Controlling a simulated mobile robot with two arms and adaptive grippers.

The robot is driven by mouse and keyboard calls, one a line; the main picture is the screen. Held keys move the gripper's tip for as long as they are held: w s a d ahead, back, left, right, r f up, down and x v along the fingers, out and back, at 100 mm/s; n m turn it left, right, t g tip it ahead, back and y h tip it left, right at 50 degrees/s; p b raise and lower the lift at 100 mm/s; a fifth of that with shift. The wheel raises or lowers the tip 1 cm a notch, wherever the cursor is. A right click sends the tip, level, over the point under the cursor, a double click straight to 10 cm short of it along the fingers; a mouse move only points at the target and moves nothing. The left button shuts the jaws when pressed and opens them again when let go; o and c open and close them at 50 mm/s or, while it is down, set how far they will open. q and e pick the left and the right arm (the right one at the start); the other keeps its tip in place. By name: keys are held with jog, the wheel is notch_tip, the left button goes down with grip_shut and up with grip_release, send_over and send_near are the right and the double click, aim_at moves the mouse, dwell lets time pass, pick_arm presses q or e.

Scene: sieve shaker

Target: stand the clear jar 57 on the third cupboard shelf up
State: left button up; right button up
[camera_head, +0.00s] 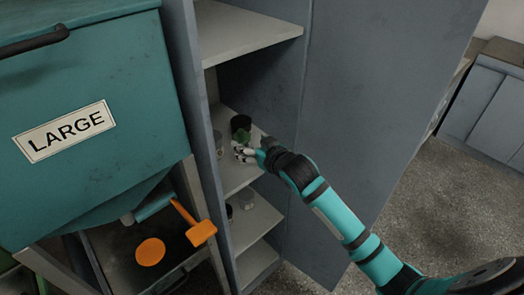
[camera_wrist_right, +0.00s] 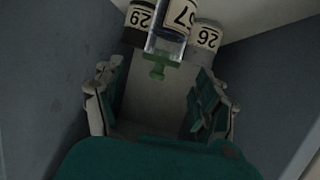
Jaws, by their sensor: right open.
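The clear jar 57 (camera_wrist_right: 166,43) shows in the right wrist view, upside down in the picture, with part of its number label cut off by the frame edge. A green knobbed part (camera_wrist_right: 157,66) sticks out from it towards me. In the head view a green patch (camera_head: 243,136), probably this part, shows on a middle cupboard shelf (camera_head: 236,178). My right gripper (camera_head: 242,151) is open at this shelf. Its fingers (camera_wrist_right: 157,88) are spread to both sides of the green part, with no clear contact. My left gripper is not in view.
Jar 29 (camera_wrist_right: 137,22) and jar 26 (camera_wrist_right: 205,38) flank jar 57 closely. Small jars (camera_head: 246,200) stand on the shelf below. The upper shelf (camera_head: 235,32) looks empty. The open cupboard door (camera_head: 390,90) is on the right; a teal LARGE machine (camera_head: 80,110) is on the left.

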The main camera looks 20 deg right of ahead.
jog(key=a+v, duration=0.1)
jog(key=v, duration=0.5)
jog(key=s+d+f+m+g+h, duration=0.1)
jog(key=s+d+f+g, duration=0.1)
jog(key=f, duration=1)
jog(key=s+d+f+g+h, duration=0.1)
jog(key=d+f+g, duration=0.15)
jog(key=f, duration=0.95)
jog(key=s+d+f+g, duration=0.1)
jog(key=s+f, duration=0.3)
jog(key=f, duration=0.4)
jog(key=s+f+g, duration=0.1)
jog(key=s+f, duration=0.4)
jog(key=f, duration=0.2)
jog(key=s+a+f+g, duration=0.1)
jog(key=s+f+g, duration=0.1)
jog(key=s+f, duration=0.5)
jog(key=s+a+f+n+g, duration=0.1)
jog(key=s+f, duration=0.5)
jog(key=s, duration=1.1)
jog(key=s+a+f+g, duration=0.1)
jog(key=s+f+g, duration=0.2)
jog(key=s+f, duration=0.4)
jog(key=s, duration=0.5)
jog(key=shift+s+f+b, duration=0.3)
jog(key=shift+s+f, duration=0.05)
jog(key=shift+s, duration=0.05)
jog(key=shift+g, duration=0.25)
